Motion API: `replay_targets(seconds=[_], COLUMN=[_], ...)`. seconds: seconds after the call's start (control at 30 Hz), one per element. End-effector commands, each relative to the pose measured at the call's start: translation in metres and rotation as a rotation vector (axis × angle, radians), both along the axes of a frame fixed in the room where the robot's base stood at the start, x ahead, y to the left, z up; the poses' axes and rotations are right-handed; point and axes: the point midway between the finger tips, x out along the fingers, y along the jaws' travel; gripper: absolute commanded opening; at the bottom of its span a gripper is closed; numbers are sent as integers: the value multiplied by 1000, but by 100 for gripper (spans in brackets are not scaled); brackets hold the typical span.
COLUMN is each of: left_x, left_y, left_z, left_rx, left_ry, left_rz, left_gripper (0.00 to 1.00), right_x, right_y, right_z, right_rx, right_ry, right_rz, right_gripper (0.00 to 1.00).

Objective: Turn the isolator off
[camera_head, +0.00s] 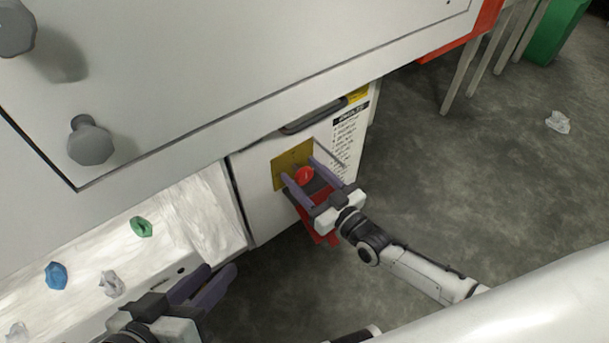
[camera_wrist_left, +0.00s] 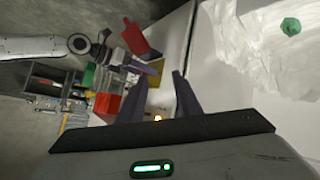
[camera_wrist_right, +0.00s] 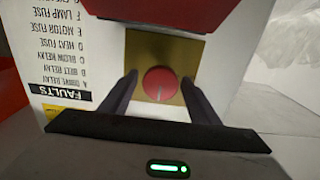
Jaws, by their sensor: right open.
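The isolator is a round red knob (camera_head: 303,174) on a square yellow plate (camera_head: 280,174), on the white cabinet's lower front. In the right wrist view the knob (camera_wrist_right: 160,84) lies centred between the fingers, with a faint groove running roughly up and down the picture. My right gripper (camera_head: 299,170) is open, one finger on each side of the knob. I cannot tell whether the fingers touch it. My left gripper (camera_head: 219,277) is open and empty, low near the white tray, away from the knob.
A red part (camera_head: 316,218) hangs below the yellow plate. A printed FAULTS list (camera_wrist_right: 63,50) is beside the knob, and a dark handle (camera_head: 313,115) is above it. The white film-covered tray (camera_head: 185,210) holds crumpled blue, green and clear pieces. Grey floor at right is mostly clear.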

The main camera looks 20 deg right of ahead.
Motion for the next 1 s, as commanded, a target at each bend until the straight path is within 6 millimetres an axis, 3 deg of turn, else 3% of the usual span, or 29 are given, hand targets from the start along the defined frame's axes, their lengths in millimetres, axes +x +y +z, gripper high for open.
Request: replay_targets(seconds=[0.13,0.37,0.67,1.0], left_x=[0,0,0,-2], left_y=[0,0,0,5], left_z=[0,1,2,-3], left_rx=[0,1,4,40], left_ry=[0,-1,-1,25], left_rz=[0,-1,-1,-1], left_gripper=[31,31,31,31], right_x=[0,-1,-1,-1], right_y=[0,0,0,1], right_z=[0,0,1,1], right_rx=[0,0,-30,-229], right_ry=[0,0,-11,-82], right_rz=[0,0,0,-1], right_gripper=[56,17,16,16])
